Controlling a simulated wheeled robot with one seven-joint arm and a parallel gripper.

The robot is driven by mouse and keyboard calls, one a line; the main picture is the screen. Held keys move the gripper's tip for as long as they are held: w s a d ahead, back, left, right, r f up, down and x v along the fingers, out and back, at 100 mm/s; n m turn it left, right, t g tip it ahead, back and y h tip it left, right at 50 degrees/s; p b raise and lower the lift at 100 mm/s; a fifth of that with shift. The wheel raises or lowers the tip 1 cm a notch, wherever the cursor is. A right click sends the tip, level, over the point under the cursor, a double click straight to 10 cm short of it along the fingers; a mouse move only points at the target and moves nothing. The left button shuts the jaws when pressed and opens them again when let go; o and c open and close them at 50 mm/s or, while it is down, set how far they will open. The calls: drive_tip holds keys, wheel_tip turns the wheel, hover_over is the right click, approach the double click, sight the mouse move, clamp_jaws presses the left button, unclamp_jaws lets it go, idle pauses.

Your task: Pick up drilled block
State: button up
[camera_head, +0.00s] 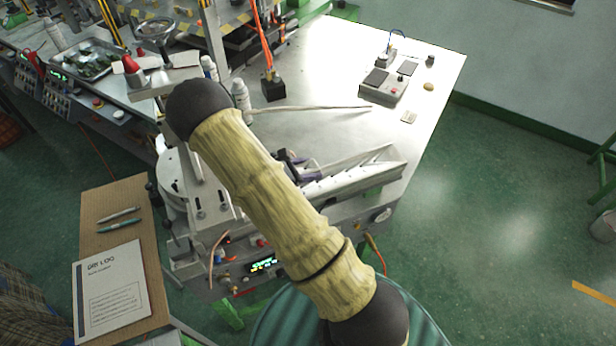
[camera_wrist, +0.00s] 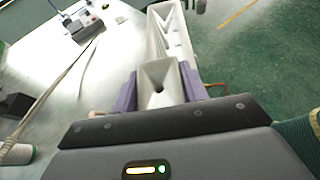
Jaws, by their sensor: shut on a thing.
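My gripper (camera_wrist: 159,84) shows two purple fingers in the wrist view, one on each side of a pale grey block (camera_wrist: 162,98) with a dark tapered recess facing the camera. The fingers are shut on this block, which I take to be the drilled block. In the head view my gripper (camera_head: 293,162) is a small purple patch above the bench's front edge, mostly behind my sleeved arm. The block cannot be made out clearly there. Whether it touches the surface beneath is hidden.
A pale open channel with slanted walls (camera_wrist: 172,32) lies just beyond the block; this metal trough (camera_head: 352,178) lies along the bench's front right edge. A black block (camera_head: 272,88), a thin rod (camera_head: 325,108) and a grey device (camera_head: 383,86) are on the white bench (camera_head: 330,60), otherwise largely clear.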

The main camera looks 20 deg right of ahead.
sight(308, 167)
drive_tip(key=shift+r+b, duration=0.8)
drive_tip(key=shift+r, duration=2.35)
